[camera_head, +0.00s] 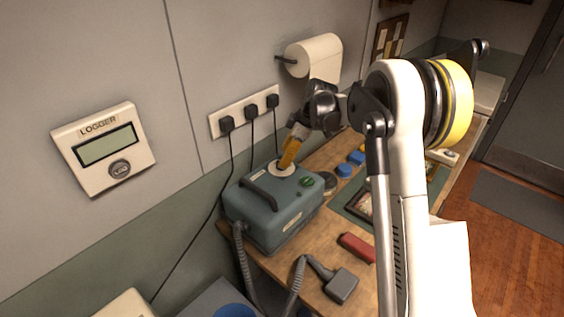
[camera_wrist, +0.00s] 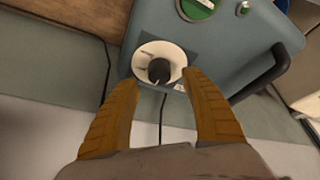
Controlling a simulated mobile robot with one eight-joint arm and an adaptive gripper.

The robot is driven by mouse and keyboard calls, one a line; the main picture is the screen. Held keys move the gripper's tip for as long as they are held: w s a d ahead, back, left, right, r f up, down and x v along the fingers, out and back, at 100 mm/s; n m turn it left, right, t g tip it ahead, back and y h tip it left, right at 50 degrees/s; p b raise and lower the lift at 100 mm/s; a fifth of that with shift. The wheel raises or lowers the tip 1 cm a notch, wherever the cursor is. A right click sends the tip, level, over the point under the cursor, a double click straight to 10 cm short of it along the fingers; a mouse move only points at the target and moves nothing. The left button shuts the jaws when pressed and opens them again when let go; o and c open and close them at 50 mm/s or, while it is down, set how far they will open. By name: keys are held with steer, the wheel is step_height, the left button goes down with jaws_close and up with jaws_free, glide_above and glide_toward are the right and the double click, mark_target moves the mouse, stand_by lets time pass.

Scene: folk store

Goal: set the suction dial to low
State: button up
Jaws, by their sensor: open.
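The suction dial (camera_wrist: 177,56) is a white disc with a dark knob (camera_wrist: 159,70) at its middle, on top of a blue-grey suction unit (camera_wrist: 226,55). In the head view the white dial (camera_head: 273,171) is partly covered by my gripper (camera_head: 288,158), above the unit (camera_head: 265,210). In the wrist view my gripper (camera_wrist: 160,82) has its two orange fingers spread, one on each side of the dial's near part, with nothing held. I cannot tell if they touch it. The dial's marks are too small to read, so its setting is unclear.
A green control (camera_head: 306,181) and a dark carrying handle (camera_head: 262,194) are also on the unit. Hoses and a grey nozzle (camera_head: 341,286) are in front. A red object (camera_head: 357,247) lies on the wooden bench. Plugs and cords (camera_head: 252,111) are on the wall behind.

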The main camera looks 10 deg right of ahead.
steer(key=v, duration=0.8)
steer(key=shift+s+r, duration=0.15)
steer(key=shift+r, duration=0.2)
steer(key=shift+d, duration=0.15)
steer(key=s+a+r+m+t+h+b, duration=0.1)
steer(key=s+a+r+m, duration=0.2)
steer(key=s, duration=0.6)
steer(key=s+a+r+m+t+h+b, duration=0.1)
steer(key=s+r+m+b, duration=0.2)
steer(key=s, duration=0.5)
steer(key=s+f+m+t+h, duration=0.1)
steer(key=s+f+m, duration=0.2)
steer(key=s, duration=0.5)
steer(key=s+f+m+t+h, duration=0.1)
steer(key=s+f+m, duration=0.3)
steer(key=s, duration=0.5)
steer(key=shift+s+m+t+b, duration=0.3)
steer(key=shift+m+t+b, duration=0.1)
steer(key=shift+t, duration=0.1)
steer(key=shift+a, duration=0.1)
